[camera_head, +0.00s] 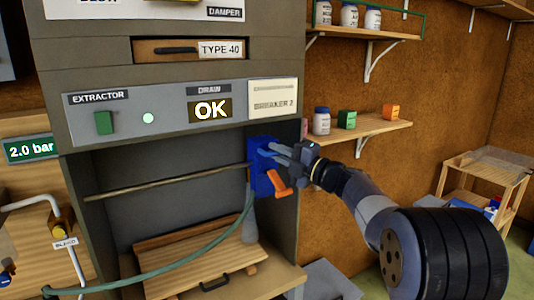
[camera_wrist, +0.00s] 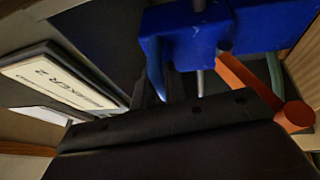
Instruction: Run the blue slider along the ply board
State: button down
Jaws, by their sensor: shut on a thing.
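The blue slider (camera_head: 262,168) sits at the right end of a thin horizontal rod (camera_head: 165,183) inside the grey cabinet. An orange lever (camera_head: 277,184) sticks out below it, and a green hose (camera_head: 160,274) runs from it down and to the left. My gripper (camera_head: 279,153) reaches in from the right and is shut on the slider. In the wrist view the blue slider (camera_wrist: 210,35) fills the top, with the orange lever (camera_wrist: 262,90) at right; the grip itself is partly hidden. The ply board (camera_head: 205,262) lies low in the cabinet, below the rod and left of my gripper.
A control panel reading OK (camera_head: 210,111) and a BREAKER 2 plate (camera_head: 273,99) are just above the slider. A dark handle (camera_head: 214,285) is at the board's front. A shelf with small containers (camera_head: 365,133) is at right. The space along the rod to the left looks clear.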

jog(key=shift+d, duration=0.15)
jog(key=c, duration=1.6)
grip_release()
jog(key=shift+w+d, duration=0.15)
jog(key=shift+w, duration=0.05)
jog(key=shift+o, duration=0.7)
jog(key=shift+s, duration=0.1)
jog(key=b+v, duration=0.3)
jog(key=v, duration=0.7)
jog(key=shift+s+d, duration=0.2)
jog(key=shift+d, duration=0.05)
jog(key=shift+f, duration=0.1)
